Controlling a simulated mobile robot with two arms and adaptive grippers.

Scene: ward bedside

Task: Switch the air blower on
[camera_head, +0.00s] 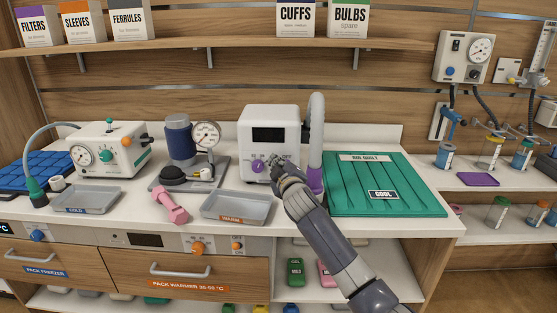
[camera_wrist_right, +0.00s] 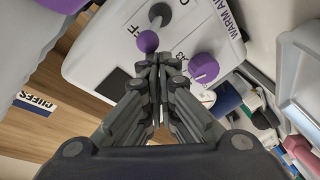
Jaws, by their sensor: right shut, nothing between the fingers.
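The air blower (camera_head: 285,124) is a white box with a dark display, standing at the back middle of the counter. A purple knob (camera_head: 257,166) sits low on its front. In the right wrist view, the front (camera_wrist_right: 105,50) carries "WARM AI..." lettering, the purple knob (camera_wrist_right: 204,68) and a small lever with a purple ball tip (camera_wrist_right: 148,41). The partly readable letters beside the lever end in "FF". My right gripper (camera_head: 276,165) is shut and empty, its fingertips (camera_wrist_right: 158,62) close by the ball tip. I cannot tell whether they touch. My left gripper is not in view.
A pale hose with a purple end (camera_head: 315,180) stands right of the blower, close to my right arm. A grey tray (camera_head: 238,220) marked WARM lies in front. A green quilt (camera_head: 405,200) lies to the right, and a pink dumbbell-shaped object (camera_head: 170,206) to the left.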

